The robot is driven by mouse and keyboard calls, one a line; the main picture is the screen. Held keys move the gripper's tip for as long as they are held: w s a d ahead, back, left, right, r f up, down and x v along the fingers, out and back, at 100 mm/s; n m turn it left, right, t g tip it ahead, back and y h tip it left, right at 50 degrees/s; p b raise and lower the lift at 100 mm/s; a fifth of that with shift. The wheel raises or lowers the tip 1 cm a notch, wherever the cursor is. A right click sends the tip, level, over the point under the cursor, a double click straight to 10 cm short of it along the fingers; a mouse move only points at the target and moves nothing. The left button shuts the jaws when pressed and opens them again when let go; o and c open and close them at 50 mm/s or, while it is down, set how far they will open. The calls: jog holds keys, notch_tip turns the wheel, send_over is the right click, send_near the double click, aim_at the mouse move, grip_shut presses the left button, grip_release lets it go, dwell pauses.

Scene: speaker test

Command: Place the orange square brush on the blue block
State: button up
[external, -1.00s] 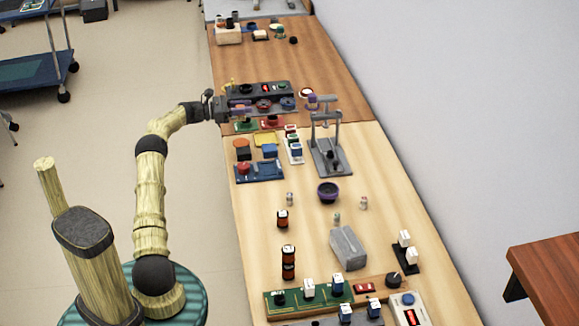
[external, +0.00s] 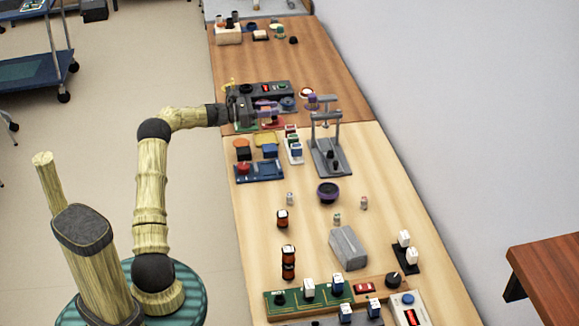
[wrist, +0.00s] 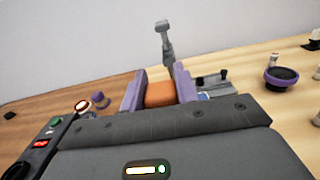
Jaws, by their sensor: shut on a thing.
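My gripper (wrist: 159,92) has purple fingers and is shut on an orange square piece, the brush (wrist: 160,94), in the wrist view. In the external view my gripper (external: 267,108) is over the far end of the light wood table, beside the dark grey control box. The brush is too small to make out there. A blue block (external: 269,151) sits nearer the camera, on the table beside a black block with an orange top (external: 241,143). My gripper is beyond the blue block and apart from it.
A grey stand (external: 330,155) rises right of the blue block. A blue tray with a red knob (external: 262,172) lies in front. A white strip with coloured buttons (external: 294,150) is close by. A dark purple-rimmed bowl (external: 328,192) stands nearer; bare table surrounds it.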

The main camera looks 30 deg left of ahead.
jog(key=shift+s+d, duration=0.1)
jog(key=shift+d, duration=0.55)
send_over(273, 147)
jog(key=shift+a+f+b, duration=0.1)
jog(key=shift+f+b, duration=0.25)
jog(key=shift+f, duration=2.1)
jog(key=shift+f, duration=0.1)
jog(key=shift+f+b, duration=0.35)
jog(key=shift+f, duration=2.05)
jog(key=shift+f, duration=0.15)
jog(key=o, duration=1)
jog(key=shift+c, duration=0.2)
